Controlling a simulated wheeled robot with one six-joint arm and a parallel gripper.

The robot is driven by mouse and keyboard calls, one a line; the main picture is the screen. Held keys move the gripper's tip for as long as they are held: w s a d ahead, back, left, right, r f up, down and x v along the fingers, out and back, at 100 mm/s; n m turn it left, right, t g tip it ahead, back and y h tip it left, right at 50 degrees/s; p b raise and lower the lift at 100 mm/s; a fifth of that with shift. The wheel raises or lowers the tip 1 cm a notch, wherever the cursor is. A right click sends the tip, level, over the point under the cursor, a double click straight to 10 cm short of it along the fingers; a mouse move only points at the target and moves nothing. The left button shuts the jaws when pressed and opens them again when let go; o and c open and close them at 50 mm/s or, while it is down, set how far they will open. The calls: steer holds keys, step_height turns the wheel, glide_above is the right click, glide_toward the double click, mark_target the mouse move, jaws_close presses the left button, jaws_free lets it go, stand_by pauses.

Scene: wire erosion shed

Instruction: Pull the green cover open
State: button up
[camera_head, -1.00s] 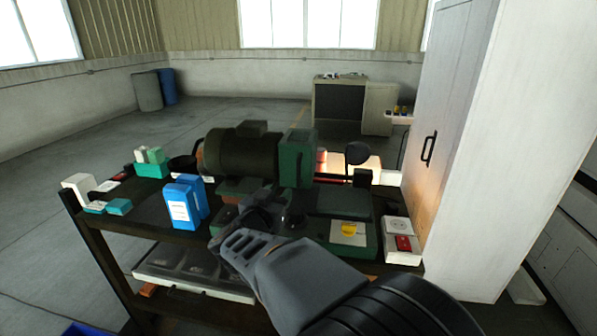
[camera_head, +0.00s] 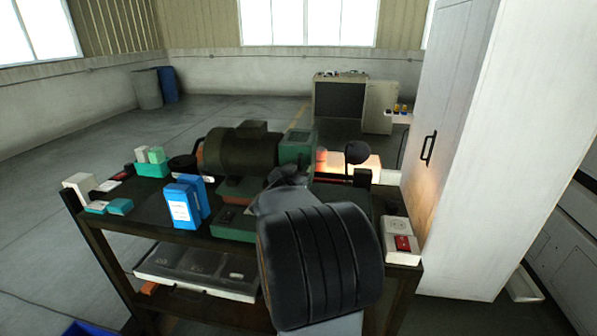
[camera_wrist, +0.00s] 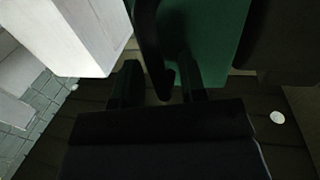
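The green cover (camera_head: 297,147) is the upright green housing at the right end of the dark motor on the bench. My arm hides its lower part. In the wrist view a green face (camera_wrist: 215,40), seemingly this cover, fills the upper middle. My gripper (camera_wrist: 158,85) shows there as two dark fingers set apart, with the green face just ahead. A dark curved bar (camera_wrist: 148,45) lies between and beyond the fingertips. I cannot tell whether they touch it. In the head view my wrist hides the fingertips.
Blue boxes (camera_head: 186,203) stand left of the machine. A round dark knob (camera_head: 357,152) on an arm and a white box with a red switch (camera_head: 402,243) are to the right. A tall white cabinet (camera_head: 500,140) bounds the right side. A white block (camera_wrist: 70,35) is left in the wrist view.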

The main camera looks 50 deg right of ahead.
jaws_close()
stand_by(0.4)
